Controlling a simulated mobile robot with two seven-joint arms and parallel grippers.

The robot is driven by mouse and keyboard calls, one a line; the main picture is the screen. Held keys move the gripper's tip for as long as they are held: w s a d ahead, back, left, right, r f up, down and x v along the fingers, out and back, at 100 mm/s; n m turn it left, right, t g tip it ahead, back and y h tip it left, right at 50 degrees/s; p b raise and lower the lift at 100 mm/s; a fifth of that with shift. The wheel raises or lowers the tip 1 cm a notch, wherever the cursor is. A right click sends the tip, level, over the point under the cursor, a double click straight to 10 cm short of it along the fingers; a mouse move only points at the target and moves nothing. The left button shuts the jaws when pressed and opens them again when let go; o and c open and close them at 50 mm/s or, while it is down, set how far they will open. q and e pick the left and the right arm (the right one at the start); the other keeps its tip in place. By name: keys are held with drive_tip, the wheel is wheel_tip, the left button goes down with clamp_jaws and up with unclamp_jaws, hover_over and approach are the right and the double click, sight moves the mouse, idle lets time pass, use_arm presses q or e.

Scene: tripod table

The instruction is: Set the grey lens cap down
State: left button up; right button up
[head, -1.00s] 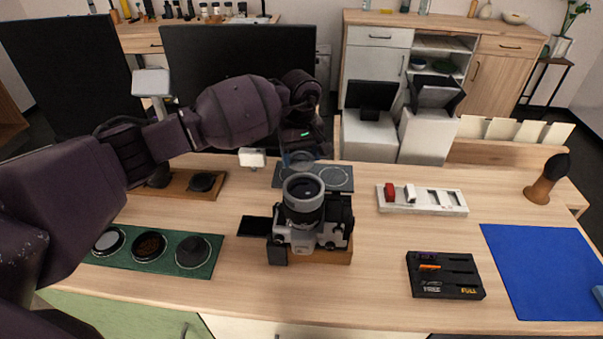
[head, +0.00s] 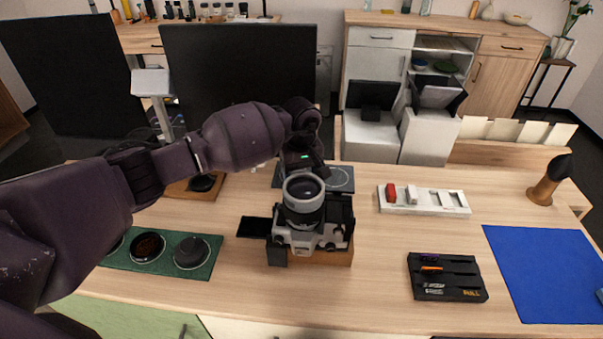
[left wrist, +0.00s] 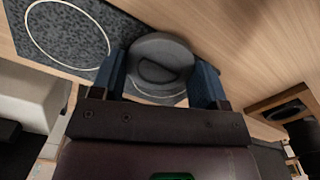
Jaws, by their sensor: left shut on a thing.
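The grey lens cap (left wrist: 160,64) is between the two blue fingers of my left gripper (left wrist: 160,80) in the left wrist view. The gripper is shut on it. The cap is over the end of a dark grey mat with white circles (left wrist: 95,22); I cannot tell whether it touches the mat. One circle lies bare beside it. In the head view the mat (head: 343,178) lies behind the camera (head: 308,222), and my left gripper (head: 301,170) reaches down there, its fingertips and the cap hidden behind the lens. My right gripper is not in view.
The camera with its upright lens stands close in front of the mat. A green mat (head: 218,263) with round caps lies front left. A white tray (head: 440,203), a black tray (head: 447,285) and a blue mat (head: 540,270) are to the right. Bare table lies between them.

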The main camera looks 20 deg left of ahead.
use_arm(q)
drive_tip(key=o, duration=1)
drive_tip(key=shift+c, duration=0.2)
drive_tip(key=shift+r, duration=0.25)
wheel_tip(320, 180, up, 12)
drive_tip(key=p, duration=0.1)
drive_tip(key=shift+f, duration=0.15)
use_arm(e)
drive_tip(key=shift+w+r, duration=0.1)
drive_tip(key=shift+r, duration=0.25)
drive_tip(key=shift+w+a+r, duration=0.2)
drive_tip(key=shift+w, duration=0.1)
